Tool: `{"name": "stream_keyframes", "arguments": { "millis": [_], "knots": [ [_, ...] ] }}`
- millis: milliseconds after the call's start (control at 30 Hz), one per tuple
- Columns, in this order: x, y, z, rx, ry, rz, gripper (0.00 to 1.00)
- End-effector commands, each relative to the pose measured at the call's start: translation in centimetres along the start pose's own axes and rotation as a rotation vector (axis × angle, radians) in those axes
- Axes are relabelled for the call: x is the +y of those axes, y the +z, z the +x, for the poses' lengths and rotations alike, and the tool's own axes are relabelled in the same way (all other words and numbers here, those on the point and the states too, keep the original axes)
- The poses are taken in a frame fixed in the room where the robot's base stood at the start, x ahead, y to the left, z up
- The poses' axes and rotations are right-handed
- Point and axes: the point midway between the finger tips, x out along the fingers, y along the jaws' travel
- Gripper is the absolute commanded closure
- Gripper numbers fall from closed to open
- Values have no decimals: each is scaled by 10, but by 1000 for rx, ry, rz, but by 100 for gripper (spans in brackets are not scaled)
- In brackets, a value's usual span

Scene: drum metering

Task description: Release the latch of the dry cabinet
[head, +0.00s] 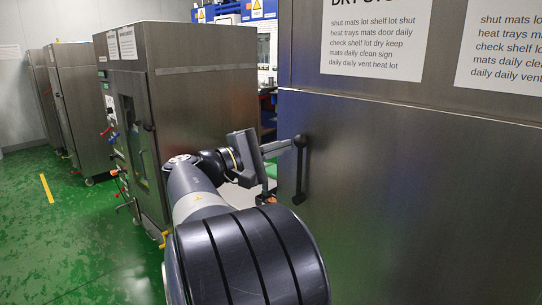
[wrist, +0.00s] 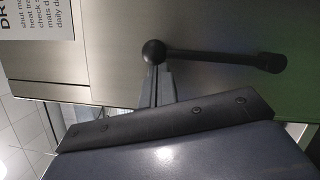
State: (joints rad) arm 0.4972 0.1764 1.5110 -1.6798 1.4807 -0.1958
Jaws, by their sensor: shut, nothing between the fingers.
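The dry cabinet (head: 410,190) is the large steel cabinet at the right in the head view. It also fills the upper part of the wrist view (wrist: 100,75). Its latch is a black lever (head: 300,172) near the door's left edge, with a round knob at the top and the arm hanging straight down. In the wrist view the lever (wrist: 215,57) lies across the picture, knob at left. My gripper (head: 287,145) is shut and empty, its fingertips at the knob end. It also shows in the wrist view (wrist: 160,76), just below the knob. I cannot tell whether they touch.
Printed signs (head: 376,38) are on the upper part of the cabinet. Another steel cabinet (head: 195,110) stands to the left behind my arm, with more cabinets (head: 83,110) beyond it. The green floor (head: 70,240) at the left is open.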

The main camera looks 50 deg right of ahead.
Motion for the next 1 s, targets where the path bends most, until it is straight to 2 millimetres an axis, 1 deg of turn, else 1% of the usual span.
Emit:
{"name": "stream_keyframes", "arguments": {
  "millis": [200, 400, 833, 1000],
  "knots": [
    [-3, 11, 4, -1, -24, 79, 100],
    [-3, 15, 5, -1, -33, 106, 100],
    [-3, 16, 5, -4, -34, 109, 100],
    [-4, 12, 4, -3, -34, 108, 100]
  ]
}}
